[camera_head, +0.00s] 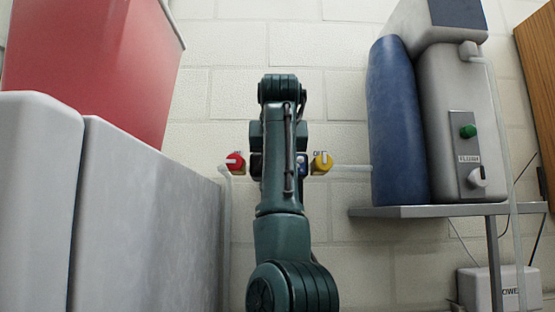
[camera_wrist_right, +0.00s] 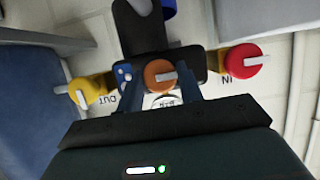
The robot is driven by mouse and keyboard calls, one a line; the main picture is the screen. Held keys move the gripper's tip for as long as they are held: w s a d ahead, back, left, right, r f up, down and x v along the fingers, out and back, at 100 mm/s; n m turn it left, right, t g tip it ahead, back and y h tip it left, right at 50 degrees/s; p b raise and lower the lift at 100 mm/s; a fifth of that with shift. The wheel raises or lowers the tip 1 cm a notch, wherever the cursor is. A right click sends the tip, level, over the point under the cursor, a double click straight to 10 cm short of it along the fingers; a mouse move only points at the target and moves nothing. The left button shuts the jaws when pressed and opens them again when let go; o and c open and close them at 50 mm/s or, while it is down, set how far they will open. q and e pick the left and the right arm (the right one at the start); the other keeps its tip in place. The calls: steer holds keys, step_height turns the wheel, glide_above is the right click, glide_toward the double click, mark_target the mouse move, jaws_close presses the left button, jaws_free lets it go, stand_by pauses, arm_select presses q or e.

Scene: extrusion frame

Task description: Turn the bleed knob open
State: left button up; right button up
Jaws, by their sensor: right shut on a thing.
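In the right wrist view, an orange knob (camera_wrist_right: 159,76) with a pale pointer bar sits at the middle of a dark valve body (camera_wrist_right: 139,33). My right gripper (camera_wrist_right: 160,84) has its fingers on either side of this knob and is shut on it. A label below the knob is partly hidden and unreadable. A red knob (camera_wrist_right: 244,61) is on the right, a yellow knob (camera_wrist_right: 88,91) on the left. In the head view, my right arm covers the valve middle; the red knob (camera_head: 235,163) and yellow knob (camera_head: 321,163) show beside it. My left gripper is not in view.
In the head view, a large grey cabinet (camera_head: 150,220) and a red container (camera_head: 95,70) stand on the left. A blue cylinder (camera_head: 398,120) and a grey unit with a green button (camera_head: 467,131) stand on a shelf (camera_head: 440,211) at right. Pipes run from both side knobs.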

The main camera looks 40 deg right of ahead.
stand_by(0.3)
steer(key=o, duration=1)
steer(key=b+v, duration=0.2)
steer(key=v, duration=1.1)
steer(key=shift+s+a, duration=0.1)
